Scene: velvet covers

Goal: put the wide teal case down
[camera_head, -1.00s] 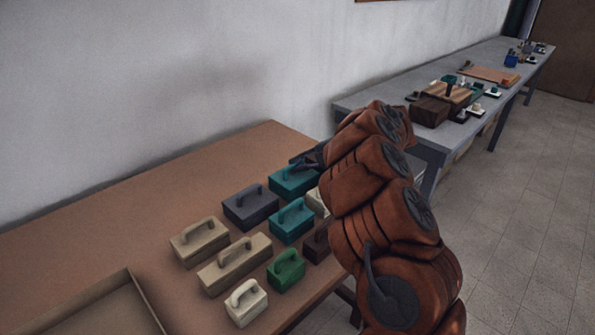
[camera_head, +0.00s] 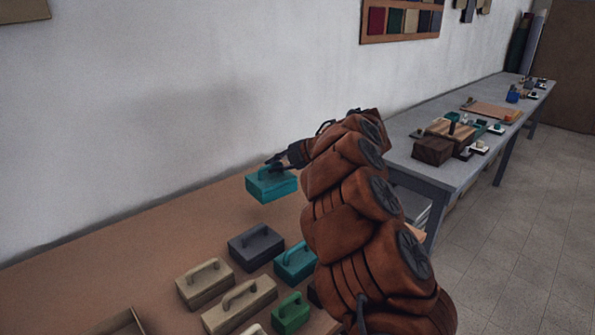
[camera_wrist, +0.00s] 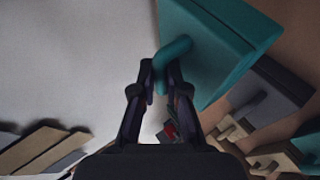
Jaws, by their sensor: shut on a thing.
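The wide teal case (camera_head: 272,186) hangs in the air above the far part of the brown table, near the wall. It also fills the top of the wrist view (camera_wrist: 210,45). My gripper (camera_head: 277,164) is shut on the case's handle from above; in the wrist view the two fingers (camera_wrist: 165,85) close around the teal handle. The case looks roughly level in the head view. Another teal case (camera_head: 296,262) stands on the table, partly hidden by my arm.
A grey case (camera_head: 256,246), two beige cases (camera_head: 205,283) (camera_head: 239,305) and a green case (camera_head: 291,313) stand on the brown table (camera_head: 130,262). A tray edge (camera_head: 122,322) shows at the bottom left. The table's left and far parts are bare.

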